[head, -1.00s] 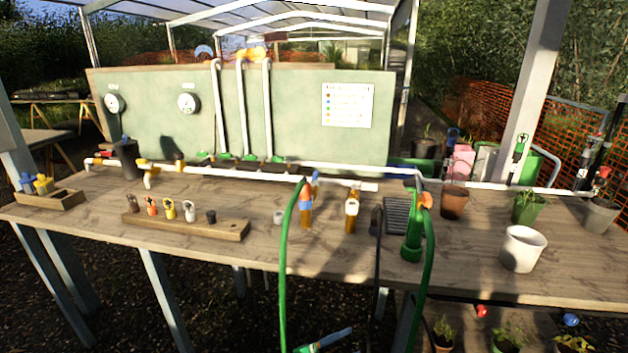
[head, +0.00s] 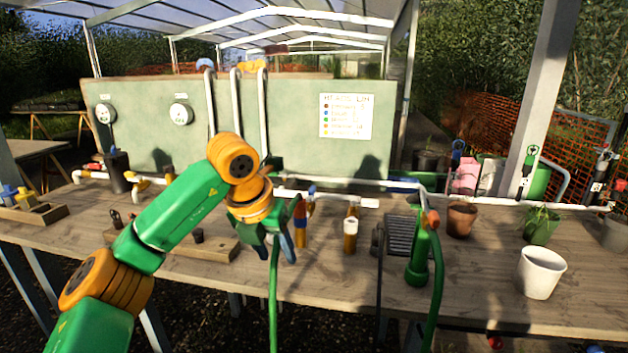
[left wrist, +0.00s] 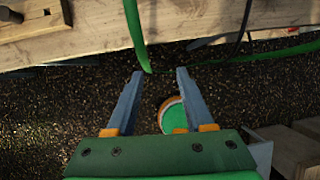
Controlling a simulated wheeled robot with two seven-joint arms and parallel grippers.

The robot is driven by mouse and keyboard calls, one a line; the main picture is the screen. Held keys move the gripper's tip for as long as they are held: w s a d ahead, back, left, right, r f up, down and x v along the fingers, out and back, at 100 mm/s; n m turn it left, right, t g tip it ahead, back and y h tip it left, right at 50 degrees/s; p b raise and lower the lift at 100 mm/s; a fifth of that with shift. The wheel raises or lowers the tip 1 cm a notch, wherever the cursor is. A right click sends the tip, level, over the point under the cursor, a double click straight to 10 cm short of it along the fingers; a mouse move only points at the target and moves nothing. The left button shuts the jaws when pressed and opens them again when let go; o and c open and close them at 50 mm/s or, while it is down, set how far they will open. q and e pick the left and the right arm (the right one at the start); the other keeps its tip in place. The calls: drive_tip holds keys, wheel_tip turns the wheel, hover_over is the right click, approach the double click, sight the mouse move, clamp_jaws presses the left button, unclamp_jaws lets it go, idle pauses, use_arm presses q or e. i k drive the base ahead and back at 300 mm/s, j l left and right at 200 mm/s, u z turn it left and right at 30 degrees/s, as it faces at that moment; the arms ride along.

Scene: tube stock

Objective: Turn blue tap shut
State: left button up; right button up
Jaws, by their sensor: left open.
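A small blue handle (head: 312,189) shows on the white pipe just behind the orange-and-blue upright tube (head: 300,222). Another small blue part (head: 111,151) shows above the black pot at the left; I cannot tell for sure which is the tap, nor how far either is turned. My left gripper (head: 275,254) is open at the bench's front, left of the orange-and-blue tube and in front of it. In the left wrist view my left gripper (left wrist: 155,72) has its fingers apart, pointing at the bench edge, with the green hose (left wrist: 135,30) ahead between them. My right gripper is out of view.
A wooden rack (head: 218,246) lies left, partly behind my arm. A yellow-brown upright tube (head: 350,233), a green pump-like stand (head: 418,260) and a white pot (head: 540,271) stand to the right. The green hose (head: 273,300) hangs over the front edge near my gripper.

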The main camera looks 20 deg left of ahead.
sight(311, 191)
drive_tip(key=i+j, duration=0.15)
drive_tip(key=i, duration=0.25)
drive_tip(key=i+j, duration=0.15)
drive_tip(key=i, duration=0.25)
drive_tip(key=i+j, duration=0.15)
drive_tip(key=i, duration=0.25)
